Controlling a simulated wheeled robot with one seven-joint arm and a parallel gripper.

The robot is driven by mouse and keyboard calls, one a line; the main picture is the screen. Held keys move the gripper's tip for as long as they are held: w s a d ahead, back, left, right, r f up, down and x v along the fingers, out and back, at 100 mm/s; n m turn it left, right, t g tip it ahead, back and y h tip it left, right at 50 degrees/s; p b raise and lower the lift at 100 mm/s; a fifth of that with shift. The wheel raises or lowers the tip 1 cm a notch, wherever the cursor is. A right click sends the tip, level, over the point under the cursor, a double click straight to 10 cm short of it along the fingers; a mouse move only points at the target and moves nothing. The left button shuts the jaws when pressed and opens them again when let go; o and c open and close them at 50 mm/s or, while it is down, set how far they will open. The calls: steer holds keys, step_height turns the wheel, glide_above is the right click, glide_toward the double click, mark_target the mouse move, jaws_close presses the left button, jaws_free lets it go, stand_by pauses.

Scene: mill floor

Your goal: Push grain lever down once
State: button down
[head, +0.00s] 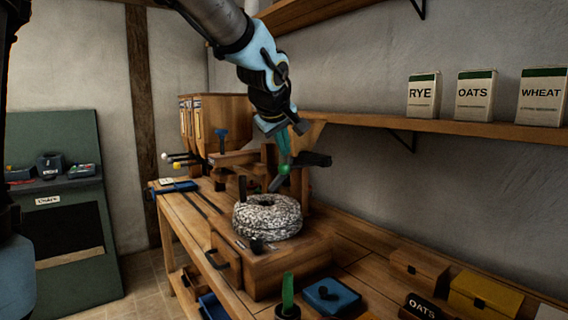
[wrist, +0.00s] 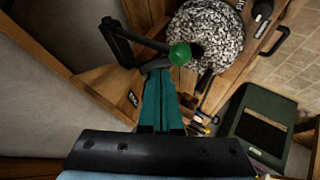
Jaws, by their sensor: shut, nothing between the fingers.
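A lever with a green ball knob (head: 284,169) and a dark arm stands above the round speckled millstone, by the wooden mill frame; I take it for the grain lever. In the wrist view the green knob (wrist: 180,54) sits at the end of a bent black arm. My gripper (head: 284,160) has teal fingers pointing down, shut and empty, with their tips close to the knob. In the wrist view the fingertips (wrist: 158,74) are just below and left of the knob. I cannot tell whether they touch it.
The speckled millstone (head: 267,216) rests on a wooden box on the bench. Wooden hoppers with light-knobbed rods (head: 176,165) stand behind left. A shelf (head: 440,125) holds RYE, OATS and WHEAT packets. A green cabinet (head: 65,215) stands left. Boxes and a blue block (head: 330,296) are in front.

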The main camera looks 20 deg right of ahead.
mark_target(283, 167)
steer(key=shift+f+b, duration=2.8)
steer(key=shift+b, duration=0.55)
stand_by(2.3)
steer(key=shift+r, duration=0.15)
stand_by(0.5)
steer(key=shift+r+p, duration=1.75)
steer(key=shift+r, duration=0.95)
steer(key=shift+r+p, duration=1.5)
steer(key=shift+r, duration=1)
